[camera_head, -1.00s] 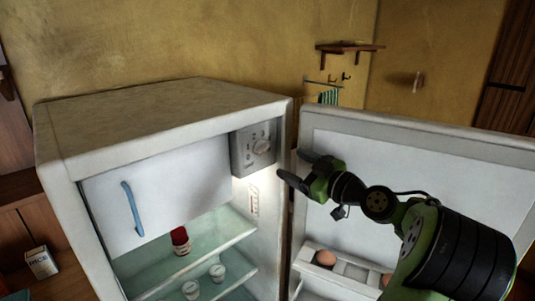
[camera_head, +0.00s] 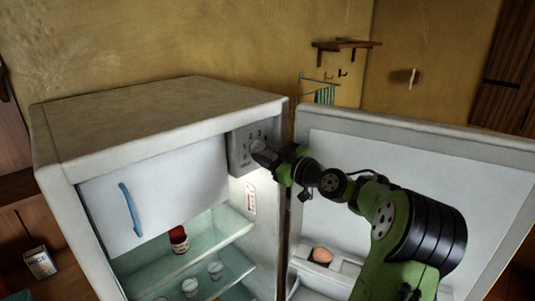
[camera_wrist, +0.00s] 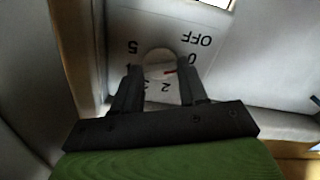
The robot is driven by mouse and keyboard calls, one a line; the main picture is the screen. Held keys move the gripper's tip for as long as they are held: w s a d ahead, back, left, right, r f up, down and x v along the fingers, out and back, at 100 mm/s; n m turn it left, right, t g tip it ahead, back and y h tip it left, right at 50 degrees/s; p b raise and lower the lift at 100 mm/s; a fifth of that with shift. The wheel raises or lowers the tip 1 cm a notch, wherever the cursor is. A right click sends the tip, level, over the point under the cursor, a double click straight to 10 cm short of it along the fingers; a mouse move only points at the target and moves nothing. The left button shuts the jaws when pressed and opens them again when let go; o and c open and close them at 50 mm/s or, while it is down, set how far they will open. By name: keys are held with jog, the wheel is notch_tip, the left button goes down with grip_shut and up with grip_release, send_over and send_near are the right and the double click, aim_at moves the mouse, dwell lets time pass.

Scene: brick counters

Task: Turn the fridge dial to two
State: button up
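The fridge dial (camera_head: 257,144) is a round, pale knob on the grey control box inside the fridge's upper right corner. My gripper (camera_head: 262,155) is at the dial. In the wrist view my gripper (camera_wrist: 160,72) has one finger on each side of the knob, closed in on it. The fingers hide part of the dial face.
The fridge door (camera_head: 420,145) stands open at the right, close behind my arm, with an egg (camera_head: 320,255) in its rack. A white freezer flap (camera_head: 155,190) with a blue handle is left of the control box. Glass shelves below hold a red-capped jar (camera_head: 179,239) and small cups.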

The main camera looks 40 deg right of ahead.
jog(key=shift+c, duration=1)
jog(key=shift+m, duration=0.3)
jog(key=m+p, duration=0.1)
jog(key=m, duration=0.7)
jog(key=shift+a+p, duration=0.15)
jog(key=shift+p, duration=0.2)
jog(key=m+p, duration=0.2)
jog(key=m, duration=0.3)
jog(key=shift+r+m+p, duration=0.15)
jog(key=shift+m+p, duration=0.15)
jog(key=shift+p, duration=0.1)
jog(key=shift+m+p, duration=1.05)
jog(key=shift+m, duration=0.65)
